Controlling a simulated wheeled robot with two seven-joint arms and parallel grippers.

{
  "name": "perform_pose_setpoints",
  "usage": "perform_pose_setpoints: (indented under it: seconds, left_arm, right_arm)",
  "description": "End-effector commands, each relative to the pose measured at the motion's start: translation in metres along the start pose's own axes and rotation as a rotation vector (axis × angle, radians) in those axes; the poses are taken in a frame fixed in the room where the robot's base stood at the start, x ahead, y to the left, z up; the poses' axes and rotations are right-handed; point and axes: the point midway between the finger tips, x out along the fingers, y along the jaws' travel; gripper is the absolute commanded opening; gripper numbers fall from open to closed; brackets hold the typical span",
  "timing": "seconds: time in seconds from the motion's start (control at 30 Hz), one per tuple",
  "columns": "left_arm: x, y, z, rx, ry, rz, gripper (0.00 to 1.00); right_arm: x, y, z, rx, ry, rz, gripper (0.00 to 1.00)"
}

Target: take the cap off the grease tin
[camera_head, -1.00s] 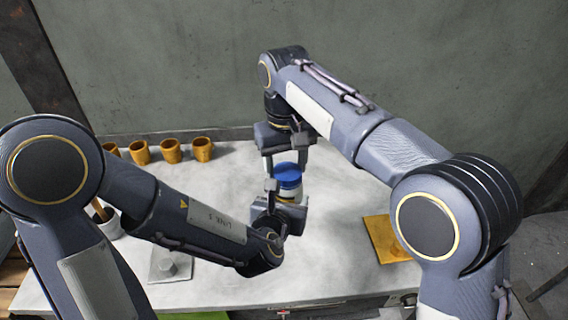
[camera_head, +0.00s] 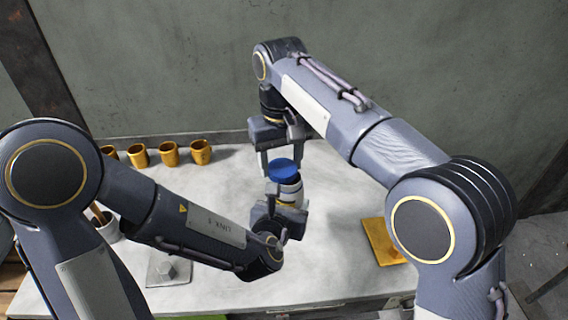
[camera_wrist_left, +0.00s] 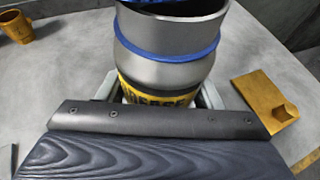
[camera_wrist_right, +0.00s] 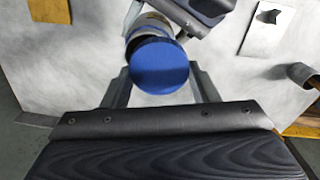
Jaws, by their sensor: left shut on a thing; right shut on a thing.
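The grease tin (camera_head: 291,190) stands upright, a grey can with a blue band and a yellow label. It is close in the left wrist view (camera_wrist_left: 165,68). My left gripper (camera_head: 282,206) is shut around its lower body. The round blue cap (camera_head: 283,168) is above the tin, between the fingers of my right gripper (camera_head: 282,160), which is shut on it. A dark strip shows between cap and tin in the head view, and a dark opening shows at the tin's top in the left wrist view. The cap also fills the middle of the right wrist view (camera_wrist_right: 160,66).
Several orange cups (camera_head: 169,154) stand along the back left of the pale table (camera_head: 340,215). An orange plate (camera_head: 380,241) lies at the right.

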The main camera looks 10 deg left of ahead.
Motion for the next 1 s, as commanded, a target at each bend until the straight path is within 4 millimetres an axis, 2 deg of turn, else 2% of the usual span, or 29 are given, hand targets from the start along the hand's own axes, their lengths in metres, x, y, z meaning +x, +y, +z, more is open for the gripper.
perform_pose_setpoints:
  seconds: [0.43,0.8,0.9,1.0]
  left_arm:
    - [0.001,0.004,0.003,-0.009,-0.007,0.013,0.0]
    - [0.001,0.005,0.003,-0.01,-0.007,0.015,0.0]
    - [-0.001,0.004,0.004,-0.013,-0.011,0.018,0.0]
    - [-0.013,0.001,-0.001,-0.029,-0.011,0.039,0.0]
  right_arm:
    - [-0.004,0.005,0.0,0.008,-0.005,0.006,0.27]
    - [-0.041,0.005,0.0,0.009,-0.005,0.008,0.27]
    - [-0.043,0.005,0.0,0.008,-0.007,0.008,0.27]
    - [-0.04,0.005,0.0,0.009,-0.007,0.008,0.27]
